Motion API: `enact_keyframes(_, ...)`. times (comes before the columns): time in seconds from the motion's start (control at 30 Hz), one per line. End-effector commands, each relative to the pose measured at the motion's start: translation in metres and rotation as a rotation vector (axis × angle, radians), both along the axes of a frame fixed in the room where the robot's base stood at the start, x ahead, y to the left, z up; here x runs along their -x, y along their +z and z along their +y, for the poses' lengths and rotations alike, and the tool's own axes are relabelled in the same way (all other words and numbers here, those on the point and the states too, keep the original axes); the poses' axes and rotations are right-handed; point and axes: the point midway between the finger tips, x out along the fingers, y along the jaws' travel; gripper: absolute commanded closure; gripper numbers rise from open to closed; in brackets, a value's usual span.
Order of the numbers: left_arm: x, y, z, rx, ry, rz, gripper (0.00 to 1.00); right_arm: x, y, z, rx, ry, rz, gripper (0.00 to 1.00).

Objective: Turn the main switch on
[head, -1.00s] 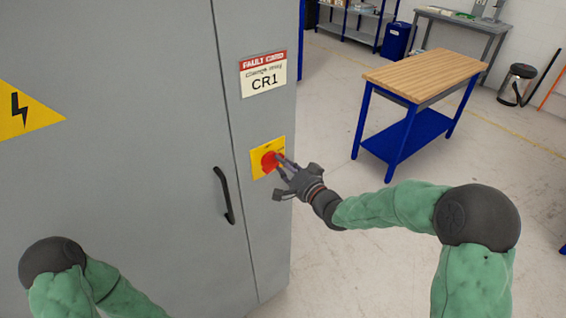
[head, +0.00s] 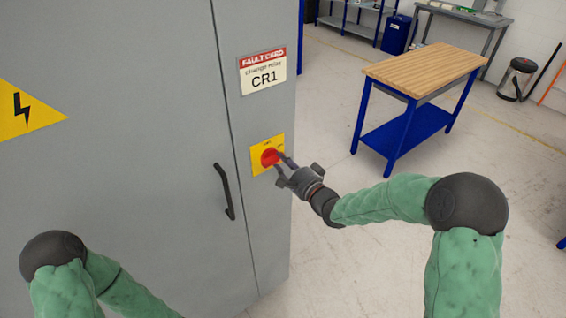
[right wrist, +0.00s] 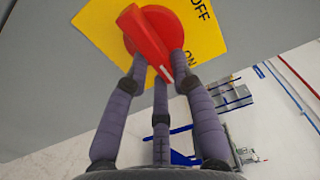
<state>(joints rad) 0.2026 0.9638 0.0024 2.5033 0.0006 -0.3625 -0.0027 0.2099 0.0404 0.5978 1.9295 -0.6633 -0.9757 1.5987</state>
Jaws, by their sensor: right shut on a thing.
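The main switch is a red rotary knob (head: 269,157) on a yellow plate (head: 257,165) on the grey cabinet's narrow front panel. In the right wrist view the knob (right wrist: 150,35) has a raised bar handle slanting from upper left to lower right. The plate there reads OFF at the top and ON lower down, near the bar's lower end. My right gripper (head: 281,162) is shut on the knob, with fingertips on either side of the bar handle. My left arm shows at the lower left, but its gripper is out of view.
The grey cabinet (head: 130,200) fills the left side, with a black door handle (head: 223,191) left of the switch. A fault card (head: 263,73) reading CR1 is above. A wood-topped blue workbench (head: 425,68) stands behind at right. Floor between is clear.

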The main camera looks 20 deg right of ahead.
Motion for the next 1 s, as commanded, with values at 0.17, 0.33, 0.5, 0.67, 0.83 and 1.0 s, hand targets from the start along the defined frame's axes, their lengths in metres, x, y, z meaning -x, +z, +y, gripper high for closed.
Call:
enact_keyframes(0.17,0.0,0.0,0.0,0.0,0.0,0.0,1.0,0.0,-0.001,0.0,-0.002,-0.001,0.003,1.0)
enact_keyframes(0.33,0.0,0.0,0.0,0.0,0.0,0.0,1.0,0.0,-0.001,0.0,-0.001,-0.001,0.003,0.51)
enact_keyframes(0.5,0.0,0.0,0.0,0.0,0.0,0.0,1.0,0.0,-0.001,0.0,-0.001,-0.001,0.001,0.51)
enact_keyframes(0.67,0.0,0.0,0.0,0.0,0.0,0.0,1.0,0.001,0.0,-0.001,0.0,-0.001,0.001,0.51)
enact_keyframes(0.83,0.0,0.0,0.0,0.0,0.0,0.0,1.0,0.016,0.0,-0.007,0.001,-0.004,0.002,0.51)
enact_keyframes(1.0,0.0,0.0,0.0,0.0,0.0,0.0,1.0,0.047,0.0,-0.019,0.001,-0.005,0.002,0.51)
